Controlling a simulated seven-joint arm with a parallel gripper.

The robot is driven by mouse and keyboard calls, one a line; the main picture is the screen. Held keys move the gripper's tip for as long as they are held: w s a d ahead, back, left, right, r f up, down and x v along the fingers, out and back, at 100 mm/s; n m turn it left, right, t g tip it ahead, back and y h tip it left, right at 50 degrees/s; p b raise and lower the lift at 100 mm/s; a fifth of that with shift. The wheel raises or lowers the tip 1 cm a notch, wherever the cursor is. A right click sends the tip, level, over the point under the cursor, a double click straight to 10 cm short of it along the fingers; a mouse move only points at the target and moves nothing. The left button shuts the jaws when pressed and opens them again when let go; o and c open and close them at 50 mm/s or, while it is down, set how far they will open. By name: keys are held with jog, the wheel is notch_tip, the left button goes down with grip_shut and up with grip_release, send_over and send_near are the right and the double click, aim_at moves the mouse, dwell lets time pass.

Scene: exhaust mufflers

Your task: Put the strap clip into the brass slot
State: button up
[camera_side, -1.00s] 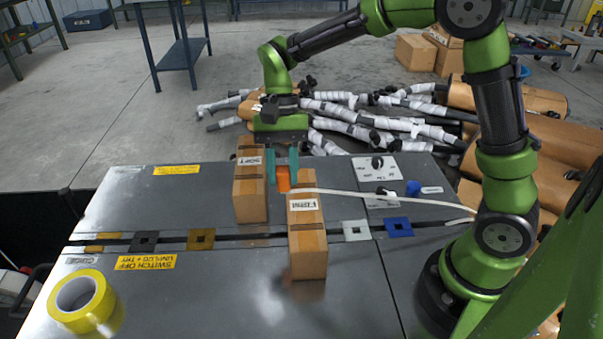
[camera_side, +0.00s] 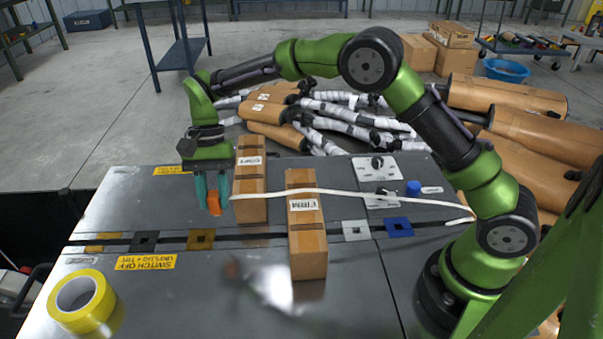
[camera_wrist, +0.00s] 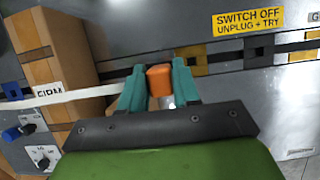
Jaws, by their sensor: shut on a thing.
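The strap clip (camera_side: 215,204) is a small orange block on the end of a long white strap (camera_side: 350,194). My gripper (camera_side: 213,196) has teal fingers shut on the clip, holding it above the metal bench. The clip (camera_wrist: 159,80) shows between the fingers in the wrist view. The brass slot (camera_side: 201,239) is a gold square plate with a dark square hole, set on the dark groove across the bench. The clip is above and behind it, apart from it. In the wrist view the brass plate (camera_wrist: 191,61) lies just past the clip, its hole partly hidden by a finger.
A black plate (camera_side: 145,241) lies left of the brass one; silver (camera_side: 356,230) and blue (camera_side: 398,227) plates lie right. The strap passes over two upright-label cartons, FIRM (camera_side: 308,250) and SOFT (camera_side: 250,205). Yellow tape (camera_side: 82,301) sits front left.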

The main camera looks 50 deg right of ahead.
jog(key=shift+w+a+f, duration=0.7)
jog(key=shift+w+a, duration=0.25)
jog(key=shift+w+a+f, duration=0.65)
jog(key=shift+w+a, duration=0.25)
jog(key=shift+w, duration=0.05)
jog(key=shift+f, duration=0.1)
jog(key=shift+f, duration=2.3)
jog(key=shift+f, duration=0.4)
jog(key=o, duration=1)
jog(key=shift+o, duration=0.2)
jog(key=v, duration=1.2)
